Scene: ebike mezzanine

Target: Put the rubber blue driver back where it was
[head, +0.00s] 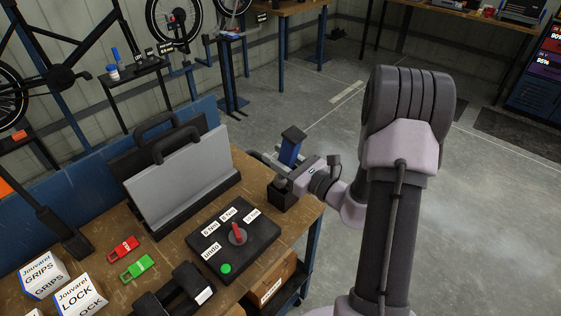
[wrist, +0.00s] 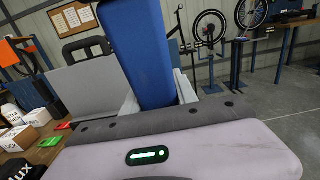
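The blue driver (head: 290,150) has a blue body and a wider dark top. It stands roughly upright, slightly tilted, in my gripper (head: 279,164), beyond the right edge of the wooden workbench (head: 214,180). In the wrist view the driver's blue body (wrist: 150,50) rises large between the two pale fingers of my gripper (wrist: 158,103), which look closed on its sides. Its lower end is hidden behind my gripper's housing. I cannot tell which spot it came from.
A torque box (head: 262,246) with a red knob and green button sits near the bench's right edge. A grey panel with a dark handle (head: 185,170) stands behind it. Red (head: 123,248) and green (head: 137,266) pieces and white boxes (head: 80,296) lie left. A small shelf (head: 136,71) stands behind.

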